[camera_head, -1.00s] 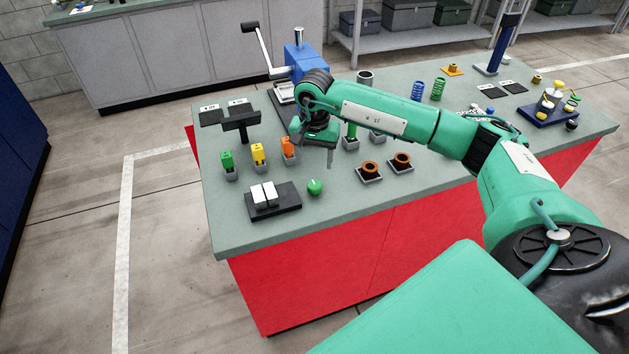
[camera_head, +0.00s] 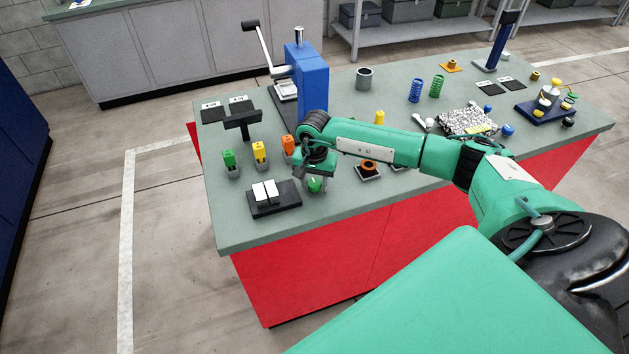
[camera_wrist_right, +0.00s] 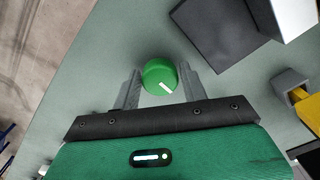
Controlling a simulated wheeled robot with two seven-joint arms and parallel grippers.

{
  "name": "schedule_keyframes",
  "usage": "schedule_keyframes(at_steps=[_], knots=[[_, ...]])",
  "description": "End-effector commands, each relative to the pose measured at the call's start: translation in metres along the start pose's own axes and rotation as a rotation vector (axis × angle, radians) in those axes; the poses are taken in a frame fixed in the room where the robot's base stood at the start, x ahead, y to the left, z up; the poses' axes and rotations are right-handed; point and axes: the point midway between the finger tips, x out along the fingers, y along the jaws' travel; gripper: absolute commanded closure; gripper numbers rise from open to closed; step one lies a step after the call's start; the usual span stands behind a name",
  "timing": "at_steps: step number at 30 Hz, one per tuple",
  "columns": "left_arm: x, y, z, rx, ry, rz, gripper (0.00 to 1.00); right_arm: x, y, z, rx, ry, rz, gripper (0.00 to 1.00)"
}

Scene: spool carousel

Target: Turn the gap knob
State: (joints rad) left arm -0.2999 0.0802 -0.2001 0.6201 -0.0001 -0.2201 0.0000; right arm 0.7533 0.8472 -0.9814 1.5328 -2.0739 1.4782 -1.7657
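The gap knob is a round green knob with a white mark on top. It sits on the bench in the head view (camera_head: 315,184), right of a black block with two white plates (camera_head: 265,193). It also shows in the right wrist view (camera_wrist_right: 159,75). My right gripper (camera_wrist_right: 158,84) is open, with one finger on each side of the knob. Small gaps seem to show beside the knob; I cannot tell whether either finger touches it. In the head view the right gripper (camera_head: 313,182) hangs over the knob and partly hides it. My left gripper is not in view.
Green, yellow and orange pieces (camera_head: 260,152) stand in grey holders behind the black block. A blue press (camera_head: 310,82) with a crank stands behind my right arm. An orange spool (camera_head: 368,168) lies to the right. The bench's front left corner is clear.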

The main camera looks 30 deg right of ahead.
Motion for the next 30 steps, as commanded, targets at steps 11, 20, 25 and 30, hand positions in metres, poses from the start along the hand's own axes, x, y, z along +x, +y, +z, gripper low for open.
schedule_keyframes(at_steps=[11,20,25,30], knots=[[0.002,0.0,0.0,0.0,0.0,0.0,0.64,0.0,0.0,0.0,0.014,0.0,0.0,0.85],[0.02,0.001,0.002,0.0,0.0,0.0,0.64,0.003,0.0,0.0,0.145,0.0,-0.001,0.85],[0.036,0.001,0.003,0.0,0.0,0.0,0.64,0.004,0.0,0.0,0.289,0.001,0.0,0.85],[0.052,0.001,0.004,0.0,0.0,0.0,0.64,0.004,-0.001,0.0,0.45,0.001,-0.002,0.85]])
